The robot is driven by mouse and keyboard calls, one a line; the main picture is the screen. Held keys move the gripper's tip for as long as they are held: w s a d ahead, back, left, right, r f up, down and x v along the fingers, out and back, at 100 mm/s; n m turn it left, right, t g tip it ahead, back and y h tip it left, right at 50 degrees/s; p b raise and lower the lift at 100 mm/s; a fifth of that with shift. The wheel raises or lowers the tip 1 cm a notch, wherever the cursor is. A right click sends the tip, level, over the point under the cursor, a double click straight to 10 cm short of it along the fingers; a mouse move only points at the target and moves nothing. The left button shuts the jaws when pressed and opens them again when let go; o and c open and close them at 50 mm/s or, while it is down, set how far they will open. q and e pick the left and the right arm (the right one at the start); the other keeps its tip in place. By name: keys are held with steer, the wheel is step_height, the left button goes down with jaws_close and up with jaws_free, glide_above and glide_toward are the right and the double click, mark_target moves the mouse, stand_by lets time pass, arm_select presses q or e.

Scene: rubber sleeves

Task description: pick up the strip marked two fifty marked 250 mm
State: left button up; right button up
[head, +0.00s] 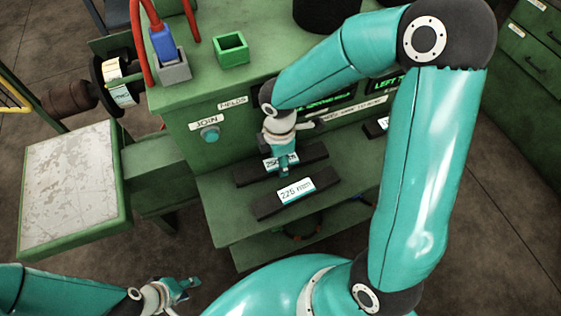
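A black strip (313,153) lies on the green shelf. Its white label (270,162) starts with "25", and the rest is hidden behind my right gripper (283,170). My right gripper points down over the middle of this strip, at its label. I cannot tell whether its fingers touch the strip or are shut on it. A second black strip (265,208), with a label that seems to read 225 mm, lies just in front on the same shelf. My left gripper (190,284) is low at the bottom left, away from the strips; its finger opening is unclear.
A green bench with a JOIN button (209,134) and screens rises behind the shelf (230,225). On top are a small green box (231,49) and a grey block with a blue part (173,66). A worn plate (75,180) stands at left. Another label (383,123) shows partly behind my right arm.

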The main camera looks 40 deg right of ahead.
steer(key=c, duration=0.5)
steer(key=shift+r, duration=0.1)
steer(key=shift+c, duration=0.2)
